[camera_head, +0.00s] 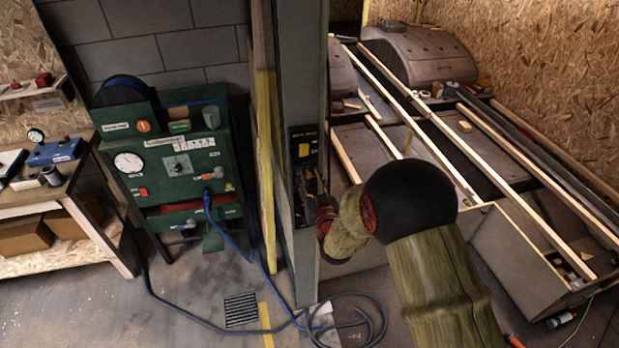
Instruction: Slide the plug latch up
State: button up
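A tall black unit with a yellow label (303,141) is mounted on the grey upright post (302,60) in the middle of the head view. A small orange-red part shows on its upper half. The unit's lower half is dark and partly covered, and I cannot pick out the plug latch for certain. My gripper (314,203) is at the lower part of this unit, at the end of my olive arm with its black joint. Its fingers are small, dark and partly hidden by my wrist. I cannot tell whether they touch the unit or whether they are open.
A green control cabinet (178,163) with a gauge stands to the left, with a blue cable (228,238) running across the floor to the post's foot. A workbench (60,190) is far left. Timber strips (415,125) and wheel arches (419,55) fill the right.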

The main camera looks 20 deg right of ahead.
jog(key=shift+s, duration=0.1)
jog(key=s, duration=1.2)
jog(key=shift+w, duration=0.1)
jog(key=s+f+g, duration=0.9)
jog(key=f+g, duration=0.1)
jog(key=f, duration=0.5)
jog(key=s+r+g+b, duration=0.2)
jog(key=s+r+b, duration=1.1)
jog(key=s+r, duration=0.3)
jog(key=s, duration=0.3)
jog(key=shift+r, duration=0.3)
